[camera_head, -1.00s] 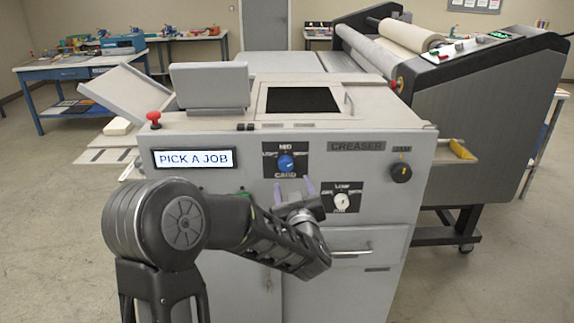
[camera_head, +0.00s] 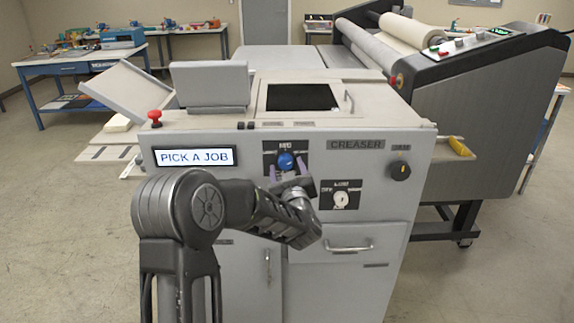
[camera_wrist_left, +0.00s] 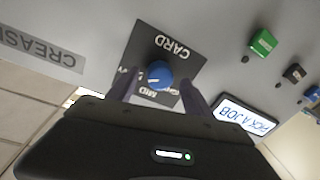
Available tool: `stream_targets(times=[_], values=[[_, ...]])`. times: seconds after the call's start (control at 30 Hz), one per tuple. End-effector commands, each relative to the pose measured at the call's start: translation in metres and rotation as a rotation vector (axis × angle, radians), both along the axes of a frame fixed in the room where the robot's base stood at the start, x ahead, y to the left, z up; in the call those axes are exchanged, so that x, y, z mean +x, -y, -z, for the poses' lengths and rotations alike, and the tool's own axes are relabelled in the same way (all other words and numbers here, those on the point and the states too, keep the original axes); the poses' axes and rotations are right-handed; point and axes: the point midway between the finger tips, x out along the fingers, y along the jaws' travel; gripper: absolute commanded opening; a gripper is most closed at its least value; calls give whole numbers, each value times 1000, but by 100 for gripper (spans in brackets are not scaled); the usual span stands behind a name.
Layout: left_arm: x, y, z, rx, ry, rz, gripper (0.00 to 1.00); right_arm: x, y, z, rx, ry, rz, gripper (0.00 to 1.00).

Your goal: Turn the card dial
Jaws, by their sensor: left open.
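The card dial is a blue knob (camera_head: 286,161) on a black plate (camera_head: 269,147) on the creaser's grey front panel. In the left wrist view the blue knob (camera_wrist_left: 159,73) shows between my two fingertips, with the CARD label on its plate (camera_wrist_left: 172,42). My left gripper (camera_head: 287,172) is open and its fingers reach up to the sides of the knob. It also shows in the left wrist view (camera_wrist_left: 160,92). I cannot tell whether the fingers touch the knob. My left wrist hides the lower part of the plate. My right gripper is out of view.
A white knob (camera_head: 341,200) on a black plate sits below right, and a black JAM knob (camera_head: 400,170) farther right. A display (camera_head: 194,157) reads PICK A JOB. A red button (camera_head: 155,117) stands on the top left edge. A drawer handle (camera_head: 350,248) is below.

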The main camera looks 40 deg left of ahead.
Motion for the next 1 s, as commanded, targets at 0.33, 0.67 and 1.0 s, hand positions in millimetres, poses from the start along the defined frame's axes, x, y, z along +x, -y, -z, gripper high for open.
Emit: stream_targets(times=[0.33,0.67,1.0], values=[[5,-5,0,0,0,1,59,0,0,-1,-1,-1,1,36],[5,-5,0,0,0,1,34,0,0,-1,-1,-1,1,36],[5,-5,0,0,0,1,6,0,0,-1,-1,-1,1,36]])
